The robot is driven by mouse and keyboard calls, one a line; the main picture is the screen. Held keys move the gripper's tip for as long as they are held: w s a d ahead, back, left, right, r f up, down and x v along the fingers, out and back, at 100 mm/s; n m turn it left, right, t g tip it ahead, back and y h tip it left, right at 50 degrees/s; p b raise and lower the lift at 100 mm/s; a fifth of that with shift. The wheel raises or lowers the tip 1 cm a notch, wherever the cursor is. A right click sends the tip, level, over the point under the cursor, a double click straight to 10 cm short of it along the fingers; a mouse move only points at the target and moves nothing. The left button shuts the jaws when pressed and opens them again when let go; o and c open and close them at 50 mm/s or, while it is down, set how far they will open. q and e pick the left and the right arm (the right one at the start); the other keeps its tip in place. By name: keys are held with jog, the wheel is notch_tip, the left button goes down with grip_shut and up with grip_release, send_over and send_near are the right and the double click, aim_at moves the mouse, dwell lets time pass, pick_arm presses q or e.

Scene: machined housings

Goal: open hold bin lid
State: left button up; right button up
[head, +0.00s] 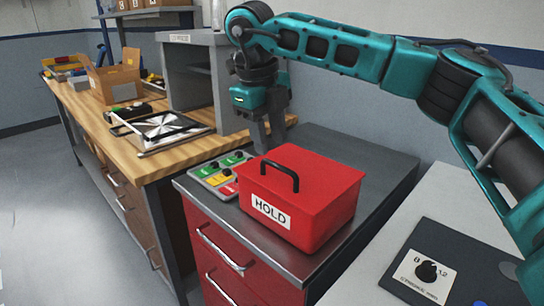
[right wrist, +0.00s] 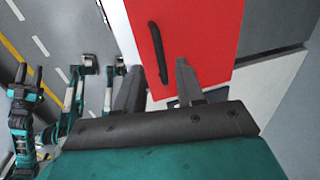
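The red hold bin (head: 325,212) stands upright on the dark top of a red drawer cabinet, with a white HOLD label on its front. Its red lid (head: 325,172) is shut and carries a black bar handle (head: 281,175). My right gripper (head: 267,146) points down at the bin's back left edge, beside the lid and behind the handle. In the right wrist view its two fingers (right wrist: 158,82) are apart with nothing between them, near the handle (right wrist: 158,52). Contact with the lid cannot be told. My left gripper (right wrist: 29,73) shows small in the right wrist view, fingers apart and empty.
The wooden bench (head: 165,157) holds a cardboard box (head: 115,83) and a framed disc (head: 163,127). A dial panel (head: 428,274) lies at front right.

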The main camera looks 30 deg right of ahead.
aim_at(273, 163)
jog(key=shift+w+d+f, duration=0.1)
jog(key=shift+d+f, duration=0.1)
jog(key=shift+f, duration=0.9)
jog(key=shift+w+d+f, duration=0.1)
jog(key=shift+d+f, duration=0.1)
jog(key=shift+f, duration=0.9)
grip_shut()
